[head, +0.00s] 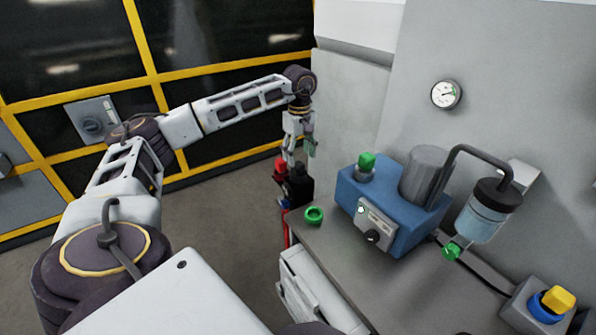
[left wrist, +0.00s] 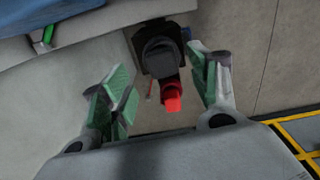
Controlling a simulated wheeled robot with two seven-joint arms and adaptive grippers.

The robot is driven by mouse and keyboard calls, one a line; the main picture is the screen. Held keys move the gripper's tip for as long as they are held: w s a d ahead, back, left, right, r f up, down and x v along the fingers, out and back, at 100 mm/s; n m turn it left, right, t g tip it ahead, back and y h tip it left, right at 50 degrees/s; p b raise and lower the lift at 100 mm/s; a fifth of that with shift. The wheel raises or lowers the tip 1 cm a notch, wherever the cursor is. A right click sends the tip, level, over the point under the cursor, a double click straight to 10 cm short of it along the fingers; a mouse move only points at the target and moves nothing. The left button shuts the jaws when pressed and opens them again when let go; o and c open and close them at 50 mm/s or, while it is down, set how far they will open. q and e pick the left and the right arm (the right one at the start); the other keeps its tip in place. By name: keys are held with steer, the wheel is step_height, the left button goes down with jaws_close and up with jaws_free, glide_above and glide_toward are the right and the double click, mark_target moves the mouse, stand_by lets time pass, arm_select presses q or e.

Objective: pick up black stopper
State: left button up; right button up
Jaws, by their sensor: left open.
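The black stopper (head: 298,187) appears to be the dark piece beside a red piece (head: 281,168), past the far left end of the grey bench. In the left wrist view the dark piece (left wrist: 160,56) lies beyond the gap between my fingers, with the red piece (left wrist: 172,97) below it. My left gripper (head: 301,150) points down above these pieces, open and empty, apart from them. Its green-padded fingers (left wrist: 162,68) are spread wide in the wrist view. The stopper's exact outline is hard to make out. My right gripper is not in view.
A grey wall (head: 352,105) stands close right of my left gripper. Yellow-framed dark panels (head: 215,75) are behind the arm.

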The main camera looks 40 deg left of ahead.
mark_target(298, 164)
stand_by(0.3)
arm_select(q)
steer(key=shift+s+a+f, duration=0.15)
steer(key=shift+f, duration=2.45)
steer(key=c, duration=1.2)
steer(key=shift+r, duration=0.15)
steer(key=shift+r, duration=4.9)
